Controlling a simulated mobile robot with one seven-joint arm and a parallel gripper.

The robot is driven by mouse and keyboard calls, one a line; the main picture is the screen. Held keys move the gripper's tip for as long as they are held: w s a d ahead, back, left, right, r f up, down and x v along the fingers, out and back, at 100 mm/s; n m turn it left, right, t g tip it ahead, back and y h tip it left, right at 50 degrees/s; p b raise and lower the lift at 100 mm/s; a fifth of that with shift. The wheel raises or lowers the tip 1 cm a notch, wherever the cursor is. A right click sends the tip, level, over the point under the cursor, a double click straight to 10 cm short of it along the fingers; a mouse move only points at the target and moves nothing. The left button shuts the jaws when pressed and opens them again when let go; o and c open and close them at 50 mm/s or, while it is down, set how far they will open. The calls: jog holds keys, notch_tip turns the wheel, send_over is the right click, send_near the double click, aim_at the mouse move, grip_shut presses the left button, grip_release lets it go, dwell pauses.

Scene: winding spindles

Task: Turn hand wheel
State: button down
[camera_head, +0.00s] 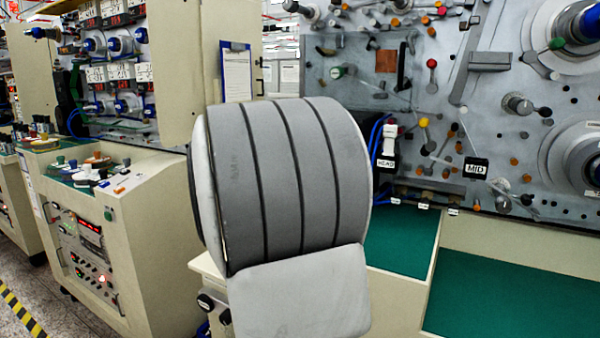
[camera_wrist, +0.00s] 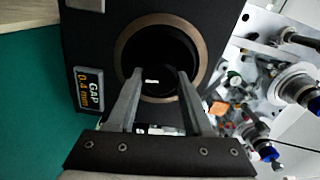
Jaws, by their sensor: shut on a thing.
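In the wrist view, a round black part with a brown ring around it, which looks like the hand wheel (camera_wrist: 160,50), is set in the face of a black box (camera_wrist: 90,35). My gripper (camera_wrist: 158,76) has its two fingers at the dark middle of this round part, one on each side, shut on it. The spot between the fingertips is dark, so the exact contact is hard to see. A label reading "GAP 0.4 mm" (camera_wrist: 89,91) is on the box, left of the ring. In the head view my own grey arm hides the gripper and the wheel.
A grey panel (camera_head: 450,110) with spindles, knobs and a "MID" label (camera_head: 476,168) stands at the right. Green work surfaces (camera_head: 500,300) lie below it. A beige console (camera_head: 150,230) with switches stands at the left. A clipboard (camera_head: 236,75) hangs behind my arm.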

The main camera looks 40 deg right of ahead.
jog(key=m+b, duration=0.4)
jog(key=shift+f, duration=0.3)
jog(key=shift+r+m+b, duration=0.15)
jog(key=shift+m+b, duration=1.2)
jog(key=shift+m, duration=0.25)
jog(key=shift+c, duration=1.5)
grip_release()
jog(key=p+v, duration=0.2)
jog(key=v, duration=1.5)
jog(key=shift+a, duration=0.25)
jog(key=shift+r, duration=0.2)
